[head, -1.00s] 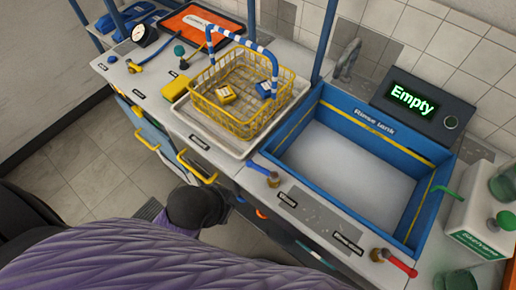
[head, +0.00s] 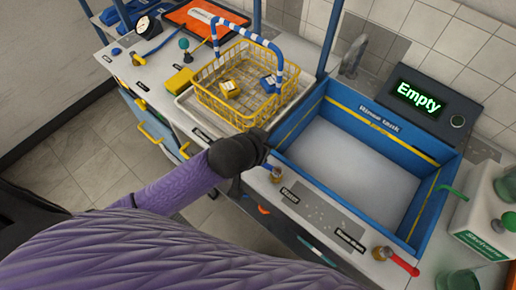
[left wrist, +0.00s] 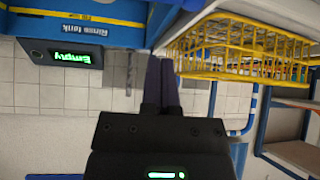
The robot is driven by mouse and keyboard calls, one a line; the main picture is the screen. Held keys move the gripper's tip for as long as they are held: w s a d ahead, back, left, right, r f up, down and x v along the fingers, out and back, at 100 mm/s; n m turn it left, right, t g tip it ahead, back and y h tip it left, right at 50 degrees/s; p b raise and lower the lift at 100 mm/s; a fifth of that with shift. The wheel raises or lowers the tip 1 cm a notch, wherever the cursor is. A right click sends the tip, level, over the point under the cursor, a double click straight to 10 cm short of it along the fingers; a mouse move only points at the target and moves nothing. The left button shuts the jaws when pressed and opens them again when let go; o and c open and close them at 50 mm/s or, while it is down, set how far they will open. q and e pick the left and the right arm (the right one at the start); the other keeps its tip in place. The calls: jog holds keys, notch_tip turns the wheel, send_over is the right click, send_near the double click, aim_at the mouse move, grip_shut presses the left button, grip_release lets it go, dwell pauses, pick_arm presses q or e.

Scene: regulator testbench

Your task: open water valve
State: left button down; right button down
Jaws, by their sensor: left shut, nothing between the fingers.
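The water valve (head: 276,175) is a brass fitting on the counter's front strip, by the tank's near left corner. Its blue lever points toward the upper left, and its end is partly hidden behind my left gripper. My left gripper (head: 264,148) is just above and left of this valve in the head view; I cannot tell whether it touches the lever. In the left wrist view its dark fingers (left wrist: 161,84) are shut with nothing between them. The valve is not visible there. My right gripper is not in view.
The blue rinse tank (head: 430,205) looks empty, and the display (head: 418,98) reads "Empty". A yellow wire basket (head: 222,108) stands on a tray left of the tank. A red-handled valve (head: 382,253) sits at the front right. A white container (head: 478,222) stands at the right.

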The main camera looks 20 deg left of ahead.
pick_arm(q)
jog(key=b+x, duration=0.2)
jog(key=x, duration=0.4)
jog(key=shift+f, duration=0.15)
jog(key=shift+s+a, duration=0.2)
jog(key=shift+s, duration=0.85)
jog(key=shift+s+a, duration=0.25)
jog(key=shift+s, duration=0.85)
jog(key=shift+p, duration=0.3)
